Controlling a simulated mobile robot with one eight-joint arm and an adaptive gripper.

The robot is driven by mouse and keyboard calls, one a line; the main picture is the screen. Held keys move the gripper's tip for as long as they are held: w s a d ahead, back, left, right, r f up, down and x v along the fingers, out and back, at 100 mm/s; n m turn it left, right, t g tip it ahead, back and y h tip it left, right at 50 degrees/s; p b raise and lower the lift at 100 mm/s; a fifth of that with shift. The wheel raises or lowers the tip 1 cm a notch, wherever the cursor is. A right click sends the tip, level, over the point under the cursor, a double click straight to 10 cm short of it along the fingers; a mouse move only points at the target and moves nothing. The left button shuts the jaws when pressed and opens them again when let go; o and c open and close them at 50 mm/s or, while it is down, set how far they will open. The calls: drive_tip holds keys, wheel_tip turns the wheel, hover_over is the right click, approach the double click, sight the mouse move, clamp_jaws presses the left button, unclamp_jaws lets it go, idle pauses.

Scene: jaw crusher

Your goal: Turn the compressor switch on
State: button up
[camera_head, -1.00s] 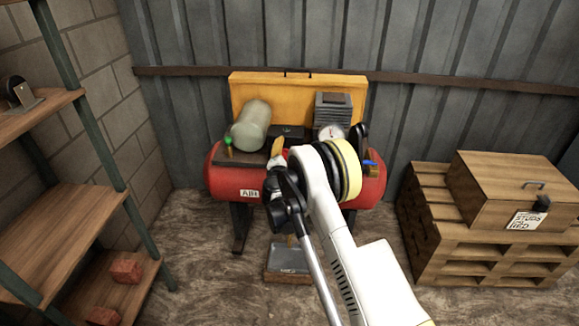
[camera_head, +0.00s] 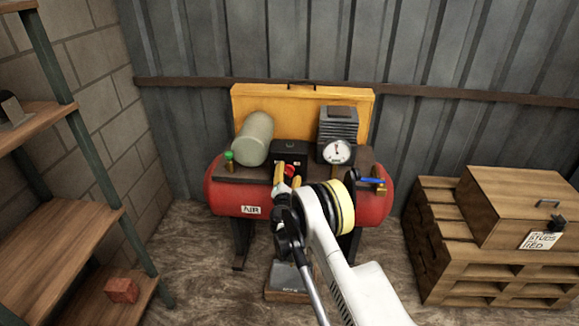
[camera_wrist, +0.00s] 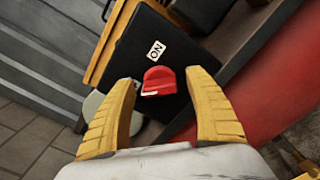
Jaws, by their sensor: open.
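The compressor (camera_head: 235,196) is a red tank on dark legs against the metal wall, marked "AIR". On its top sits a black switch box (camera_head: 290,147) with a red knob (camera_head: 290,170). In the wrist view the black box (camera_wrist: 140,55) bears a white "ON" label (camera_wrist: 157,50), and the red knob (camera_wrist: 160,80) is just below it. My gripper (camera_wrist: 163,100) is open, with one yellow finger on each side of the knob in the picture. I cannot tell whether either finger touches it.
On the compressor are a grey-green cylinder (camera_head: 254,138), a gauge (camera_head: 337,151), a green-topped valve (camera_head: 229,158) and a blue-handled valve (camera_head: 372,181). Shelves (camera_head: 60,232) stand left. A wooden box (camera_head: 520,190) rests on pallets (camera_head: 450,250) at right.

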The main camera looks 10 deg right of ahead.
drive_tip(key=shift+w+d, duration=0.1)
drive_tip(key=shift+w, duration=0.35)
drive_tip(key=shift+s+r, duration=0.1)
drive_tip(key=c, duration=1.2)
